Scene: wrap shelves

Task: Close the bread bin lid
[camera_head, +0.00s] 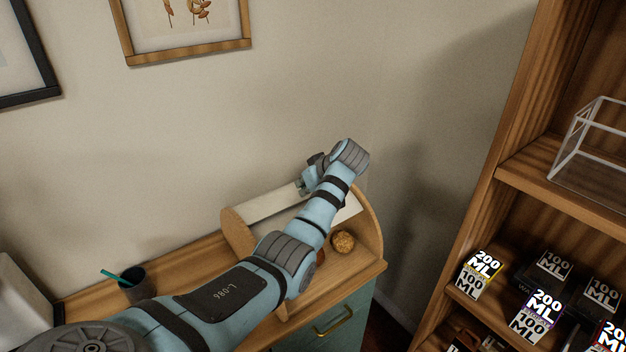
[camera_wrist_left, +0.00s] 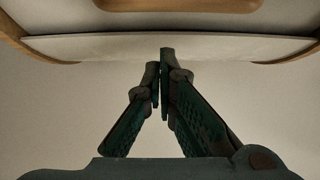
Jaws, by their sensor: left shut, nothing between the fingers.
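The bread bin (camera_head: 238,235) stands on the wooden counter against the wall, with curved wooden sides. Its pale lid (camera_head: 268,204) is up toward the back, and the front is open. A round brown bread roll (camera_head: 343,242) shows at the open front, and another brown item is partly hidden by my arm. My left gripper (camera_head: 308,187) is shut and empty at the upper back of the bin. In the wrist view its fingertips (camera_wrist_left: 164,52) overlap the edge of the pale lid (camera_wrist_left: 95,46); I cannot tell whether they touch. My right gripper is not in view.
A dark cup (camera_head: 138,286) with a teal stick stands on the counter to the left. A wooden shelf (camera_head: 508,150) with several labelled boxes and a clear case (camera_head: 590,150) rises on the right. Framed pictures hang on the wall above.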

